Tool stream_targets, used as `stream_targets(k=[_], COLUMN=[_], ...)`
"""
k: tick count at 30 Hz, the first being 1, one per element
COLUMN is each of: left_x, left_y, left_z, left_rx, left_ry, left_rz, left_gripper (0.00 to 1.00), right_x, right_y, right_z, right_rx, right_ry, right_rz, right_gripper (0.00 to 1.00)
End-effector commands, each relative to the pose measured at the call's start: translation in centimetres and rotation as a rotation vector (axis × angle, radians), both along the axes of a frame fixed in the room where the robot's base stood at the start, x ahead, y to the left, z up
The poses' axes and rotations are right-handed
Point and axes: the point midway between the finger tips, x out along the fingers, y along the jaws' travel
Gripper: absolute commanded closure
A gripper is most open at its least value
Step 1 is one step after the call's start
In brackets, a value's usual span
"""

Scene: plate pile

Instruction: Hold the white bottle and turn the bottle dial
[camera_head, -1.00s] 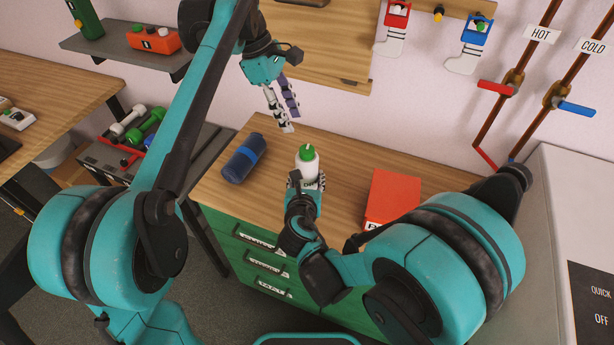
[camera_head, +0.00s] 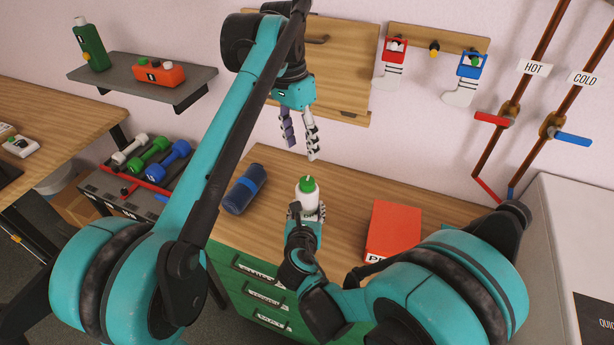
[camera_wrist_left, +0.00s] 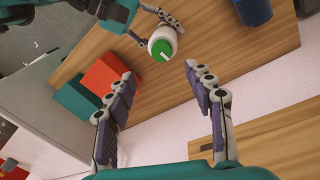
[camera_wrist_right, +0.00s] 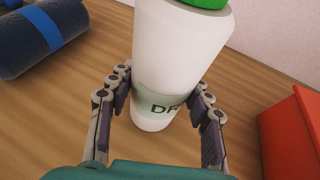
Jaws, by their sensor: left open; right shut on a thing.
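The white bottle (camera_head: 306,197) stands upright on the wooden counter, with a green dial (camera_head: 307,183) on its top. It also shows in the right wrist view (camera_wrist_right: 178,65) with a pale label. My right gripper (camera_wrist_right: 160,98) is shut on the lower part of the bottle, one finger on each side. My left gripper (camera_head: 300,150) is open and empty, pointing down above and behind the bottle. In the left wrist view the bottle (camera_wrist_left: 162,38) and its green dial (camera_wrist_left: 161,50) with a pale mark appear beyond the spread fingers (camera_wrist_left: 160,75), not between them.
A dark blue roll (camera_head: 240,188) lies left of the bottle on the counter (camera_head: 345,185). A red box (camera_head: 393,230) stands to its right. A wooden board (camera_head: 335,70) on the wall is close behind my left gripper. Green drawers (camera_head: 235,275) are below.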

Motion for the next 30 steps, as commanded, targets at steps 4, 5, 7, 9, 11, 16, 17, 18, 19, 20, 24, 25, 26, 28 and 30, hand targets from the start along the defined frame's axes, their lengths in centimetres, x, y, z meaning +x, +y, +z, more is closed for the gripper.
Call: stream_targets(k=[4, 5, 7, 9, 11, 16, 17, 18, 19, 20, 24, 25, 26, 28, 30], left_x=[-0.1, -0.1, -0.2, -0.2, -0.2, -0.2, -0.2, -0.2, -0.2, -0.2, -0.2, -0.3, -0.3, -0.2, -0.3], left_y=[-0.6, -0.7, -0.9, -1.0, -1.2, -1.3, -1.3, -1.4, -1.4, -1.4, -1.4, -1.4, -1.4, -1.4, -1.4], left_z=[0.4, 0.5, 0.7, 0.9, 1.1, 1.3, 1.3, 1.2, 1.1, 0.9, -0.8, -1.4, -2.0, -3.5, -5.0], left_rx=[0.023, 0.027, 0.039, 0.049, 0.056, 0.070, 0.071, 0.073, 0.073, 0.073, 0.073, 0.073, 0.073, 0.073, 0.073], left_ry=[-0.048, -0.057, -0.074, -0.085, -0.093, -0.103, -0.105, -0.105, -0.105, -0.105, -0.105, -0.105, -0.105, -0.105, -0.105], left_rz=[-0.379, -0.455, -0.622, -0.770, -0.879, -1.076, -1.096, -1.114, -1.124, -1.130, -1.135, -1.135, -1.135, -1.134, -1.134], left_gripper=[0.47, 0.47, 0.47, 0.47, 0.47, 0.47, 0.47, 0.47, 0.47, 0.47, 0.47, 0.47, 0.47, 0.47, 0.47], right_x=[0.0, 0.0, 0.0, 0.0, 0.0, 0.0, 0.0, 0.0, 0.0, 0.0, 0.0, 0.0, 0.0, 0.0, 0.0], right_y=[0.0, 0.0, 0.0, 0.0, 0.0, 0.0, 0.0, 0.0, 0.0, 0.0, 0.0, 0.0, 0.0, 0.0, 0.0], right_z=[0.0, 0.0, 0.0, 0.0, 0.0, 0.0, 0.0, 0.0, 0.0, 0.0, 0.0, 0.0, 0.0, 0.0, 0.0], right_rx=[0.001, 0.001, 0.001, 0.001, 0.001, 0.001, 0.001, 0.001, 0.001, 0.001, 0.001, 0.001, 0.001, 0.001, 0.001], right_ry=[0.001, 0.001, 0.001, 0.001, 0.001, 0.001, 0.001, 0.001, 0.001, 0.001, 0.001, 0.001, 0.001, 0.001, 0.001], right_rz=[0.000, 0.000, 0.000, 0.000, 0.000, 0.000, 0.000, 0.000, 0.000, 0.000, 0.000, 0.000, 0.000, 0.000, 0.000], right_gripper=[0.97, 0.97, 0.97, 0.97, 0.97, 0.97, 0.97, 0.97, 0.97, 0.97, 0.97, 0.97, 0.97, 0.97, 0.97])
